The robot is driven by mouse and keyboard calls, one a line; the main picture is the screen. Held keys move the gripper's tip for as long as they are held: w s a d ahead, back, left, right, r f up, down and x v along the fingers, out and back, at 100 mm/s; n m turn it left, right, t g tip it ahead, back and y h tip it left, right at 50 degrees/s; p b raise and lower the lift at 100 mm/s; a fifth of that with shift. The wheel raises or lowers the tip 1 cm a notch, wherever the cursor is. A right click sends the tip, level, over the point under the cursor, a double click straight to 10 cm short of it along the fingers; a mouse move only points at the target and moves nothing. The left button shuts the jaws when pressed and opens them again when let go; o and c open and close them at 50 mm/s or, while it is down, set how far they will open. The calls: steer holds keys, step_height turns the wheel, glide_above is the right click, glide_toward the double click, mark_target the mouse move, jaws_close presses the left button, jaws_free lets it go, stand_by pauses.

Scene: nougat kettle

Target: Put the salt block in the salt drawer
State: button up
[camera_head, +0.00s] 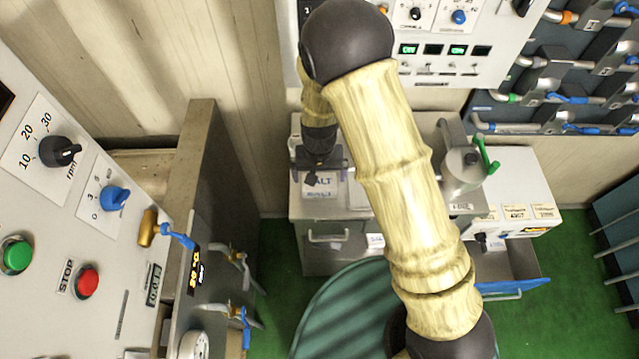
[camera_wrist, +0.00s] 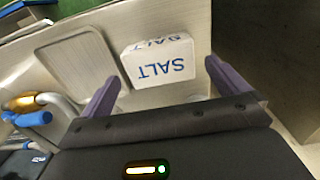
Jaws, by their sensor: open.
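The salt block (camera_head: 320,187) is white with blue SALT lettering and sits on a grey metal counter (camera_head: 298,212). In the wrist view the salt block (camera_wrist: 158,62) lies ahead of and between my purple fingers. My gripper (camera_head: 320,170) is open over the block; in the wrist view its fingertips (camera_wrist: 161,72) are apart, with no visible contact on the block. An open drawer (camera_head: 508,262) with a blue front edge stands out at the right, below a white labelled cabinet. Its label is too small to read, so I cannot tell whether it is the salt drawer.
A metal canister (camera_head: 462,172) with a green handle stands right of the block. A shallow square recess (camera_wrist: 85,62) lies beside the block in the wrist view. A round green ribbed lid (camera_head: 345,310) is in front. Control panels (camera_head: 60,200) stand at the left.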

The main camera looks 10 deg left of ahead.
mark_target(319, 181)
steer(key=shift+w+f+p, duration=0.1)
steer(key=shift+f+p, duration=0.95)
steer(key=shift+f, duration=1.5)
steer(key=c, duration=1.3)
steer(key=shift+r, duration=0.1)
step_height(319, 181, up, 10)
steer(key=shift+f+b, duration=0.1)
steer(key=shift+b, duration=1.05)
